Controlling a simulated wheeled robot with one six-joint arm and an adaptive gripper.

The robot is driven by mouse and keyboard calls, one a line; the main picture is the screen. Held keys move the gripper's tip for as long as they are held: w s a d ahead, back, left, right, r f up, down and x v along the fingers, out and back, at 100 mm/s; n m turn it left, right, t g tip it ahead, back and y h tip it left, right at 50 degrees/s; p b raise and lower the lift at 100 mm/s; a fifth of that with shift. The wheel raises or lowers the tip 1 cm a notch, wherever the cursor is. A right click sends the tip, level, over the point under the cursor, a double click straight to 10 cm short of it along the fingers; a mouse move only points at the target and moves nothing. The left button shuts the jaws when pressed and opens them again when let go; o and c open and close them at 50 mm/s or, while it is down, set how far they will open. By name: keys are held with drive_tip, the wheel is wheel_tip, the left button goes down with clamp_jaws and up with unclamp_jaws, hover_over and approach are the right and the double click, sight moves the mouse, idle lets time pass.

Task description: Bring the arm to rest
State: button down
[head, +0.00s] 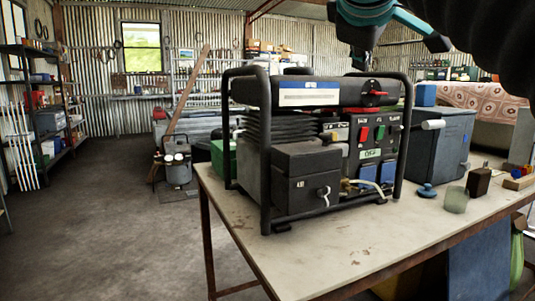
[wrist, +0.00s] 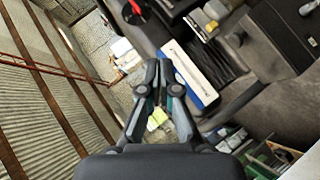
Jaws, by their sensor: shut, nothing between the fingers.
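My gripper (wrist: 158,66) shows in the wrist view with its two dark fingers together and nothing between them. In the head view part of my teal and black arm hangs at the top, above a black-framed generator (head: 310,160). The gripper appears raised over the generator's upper side, apart from it, though the exact gap is hard to tell. The generator also shows in the wrist view, tilted, with its white and blue label (wrist: 190,75) beyond the fingers.
The generator stands on a worn workbench (head: 330,255). Shelves (head: 45,120) line the left wall. The floor at left is clear.

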drive_tip(key=s+f+m+g+y, duration=0.1)
drive_tip(key=s+f, duration=0.4)
drive_tip(key=f, duration=1)
drive_tip(key=s+f+m+g+y, duration=0.2)
drive_tip(key=s+f+m, duration=0.3)
drive_tip(key=f, duration=1.1)
drive_tip(key=s+a+f+m+g+y, duration=0.1)
drive_tip(key=s+f+m+g, duration=0.2)
drive_tip(key=f, duration=1.3)
drive_tip(key=s, duration=0.3)
drive_tip(key=c, duration=1.9)
unclamp_jaws()
